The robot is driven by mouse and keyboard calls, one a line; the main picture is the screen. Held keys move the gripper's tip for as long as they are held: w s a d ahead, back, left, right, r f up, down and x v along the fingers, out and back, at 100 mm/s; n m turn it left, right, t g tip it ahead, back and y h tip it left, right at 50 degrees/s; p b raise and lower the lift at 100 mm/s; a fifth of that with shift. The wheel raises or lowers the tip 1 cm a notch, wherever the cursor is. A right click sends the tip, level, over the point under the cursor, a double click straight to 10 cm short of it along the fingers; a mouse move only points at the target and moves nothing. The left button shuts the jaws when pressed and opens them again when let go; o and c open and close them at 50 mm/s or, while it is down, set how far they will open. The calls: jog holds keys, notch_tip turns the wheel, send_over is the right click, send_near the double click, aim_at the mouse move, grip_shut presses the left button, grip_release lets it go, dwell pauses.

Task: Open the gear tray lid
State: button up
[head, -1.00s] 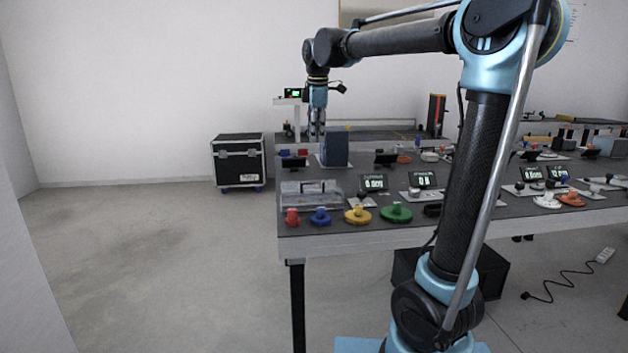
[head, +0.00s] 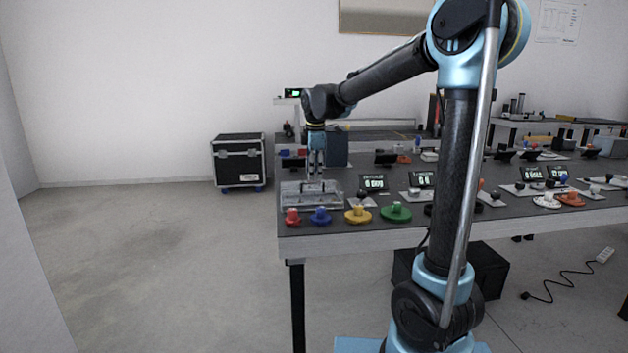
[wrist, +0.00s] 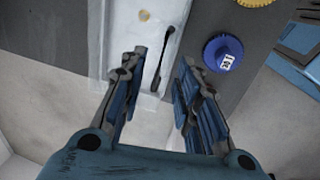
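The gear tray (head: 300,201), with a clear lid, sits at the front left corner of the table. In the wrist view the pale tray (wrist: 118,60) shows a thin dark bar (wrist: 171,45), which looks like the lid's handle. My gripper (head: 316,177) points down over the tray. In the wrist view its two fingers (wrist: 164,62) are apart, one on each side of the dark bar, with gaps showing. Nothing is held. I cannot tell the exact height of the fingertips above the lid, which looks closed.
A red gear (head: 292,217), a blue gear (head: 320,216), a yellow gear (head: 358,214) and a green gear (head: 395,212) lie along the table's front edge. Small displays (head: 373,183) stand right of the tray. A dark block (head: 337,150) stands behind it.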

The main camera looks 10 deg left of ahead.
aim_at(314, 183)
jog(key=shift+w+f, duration=0.15)
jog(key=shift+f, duration=0.65)
jog(key=shift+w+f, duration=0.1)
jog(key=shift+f, duration=0.65)
grip_shut()
jog(key=shift+a, duration=0.1)
